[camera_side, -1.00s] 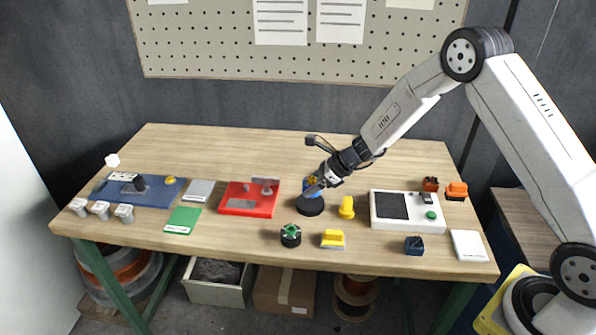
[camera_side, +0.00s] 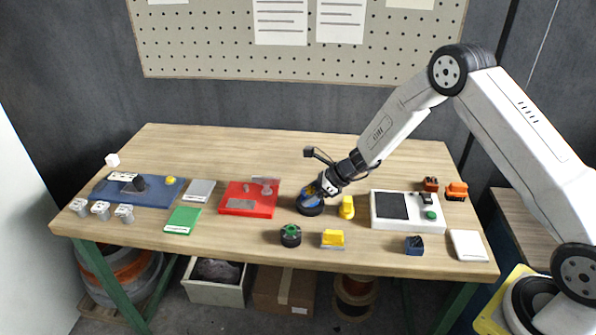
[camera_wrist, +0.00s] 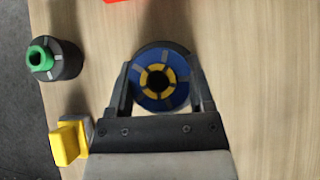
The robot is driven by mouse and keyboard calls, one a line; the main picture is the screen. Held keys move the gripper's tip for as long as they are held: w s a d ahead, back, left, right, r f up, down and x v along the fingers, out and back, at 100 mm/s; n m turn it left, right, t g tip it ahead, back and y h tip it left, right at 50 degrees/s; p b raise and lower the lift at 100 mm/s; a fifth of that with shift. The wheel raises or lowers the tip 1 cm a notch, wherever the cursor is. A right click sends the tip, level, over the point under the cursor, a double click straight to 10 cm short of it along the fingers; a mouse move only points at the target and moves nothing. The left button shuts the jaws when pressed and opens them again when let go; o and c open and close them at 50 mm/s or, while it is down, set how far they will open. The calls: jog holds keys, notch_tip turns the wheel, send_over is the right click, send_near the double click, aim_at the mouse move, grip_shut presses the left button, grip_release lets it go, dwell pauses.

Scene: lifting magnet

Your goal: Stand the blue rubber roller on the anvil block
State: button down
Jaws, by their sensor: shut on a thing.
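The blue roller (camera_wrist: 170,62) is a round blue piece with a yellow-marked ring and a dark centre hole. In the wrist view it sits between the two jaws of my gripper (camera_wrist: 160,82), which is shut on it. A round black base (camera_side: 311,210) shows directly below the roller. I cannot tell whether roller and base touch, or which thing is the anvil block.
A red tray (camera_side: 236,207) stands to the left and a yellow piece (camera_side: 347,207) close to the right. A white box (camera_side: 385,222) is further right. A black cylinder with a green top (camera_side: 291,236) and a yellow block (camera_side: 333,239) are in front. The back of the table is clear.

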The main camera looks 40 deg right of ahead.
jog(key=shift+f, duration=0.1)
grip_release()
jog(key=shift+r, duration=0.2)
jog(key=v, duration=1.2)
dwell(0.5)
